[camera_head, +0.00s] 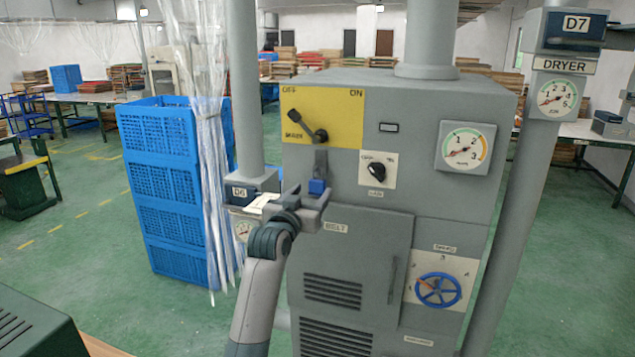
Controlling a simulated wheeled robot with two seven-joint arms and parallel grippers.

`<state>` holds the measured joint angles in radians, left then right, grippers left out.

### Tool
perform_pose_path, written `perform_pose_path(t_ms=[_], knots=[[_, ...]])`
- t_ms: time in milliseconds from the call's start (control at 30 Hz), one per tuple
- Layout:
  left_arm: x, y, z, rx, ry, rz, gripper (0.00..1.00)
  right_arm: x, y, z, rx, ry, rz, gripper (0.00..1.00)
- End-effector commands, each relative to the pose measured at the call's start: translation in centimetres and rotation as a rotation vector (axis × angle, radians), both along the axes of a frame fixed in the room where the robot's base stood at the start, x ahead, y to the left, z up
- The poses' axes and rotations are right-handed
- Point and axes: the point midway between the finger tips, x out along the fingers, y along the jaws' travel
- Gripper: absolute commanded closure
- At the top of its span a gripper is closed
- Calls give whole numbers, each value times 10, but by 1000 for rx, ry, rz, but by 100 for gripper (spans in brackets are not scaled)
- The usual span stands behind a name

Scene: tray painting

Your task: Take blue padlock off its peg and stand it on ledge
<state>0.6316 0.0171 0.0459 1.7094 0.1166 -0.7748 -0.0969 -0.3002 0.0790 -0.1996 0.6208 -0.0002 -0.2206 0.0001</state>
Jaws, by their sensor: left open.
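The blue padlock (317,187) is at the front of the grey machine, just below the yellow switch panel. A grey upright piece (320,162) shows directly above it; I cannot tell whether this is the peg or the shackle. My left gripper (318,201) is open at the padlock, its fingers low and around the blue body. The gripper hides the padlock's lower part, and I cannot tell whether the fingers touch it. I cannot clearly make out the ledge. My right gripper is not in view.
The BELT door (352,262) and blue handwheel (438,290) are lower. Blue crates (172,190) and a clear plastic curtain (208,150) stand left of the machine.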

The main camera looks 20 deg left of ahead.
Motion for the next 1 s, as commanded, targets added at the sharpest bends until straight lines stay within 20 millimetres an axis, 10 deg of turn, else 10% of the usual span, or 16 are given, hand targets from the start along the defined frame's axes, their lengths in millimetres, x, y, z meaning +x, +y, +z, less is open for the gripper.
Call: perform_pose_path(t_ms=[1000], knots=[[51,0,11,-1,1,0,42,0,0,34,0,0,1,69]])
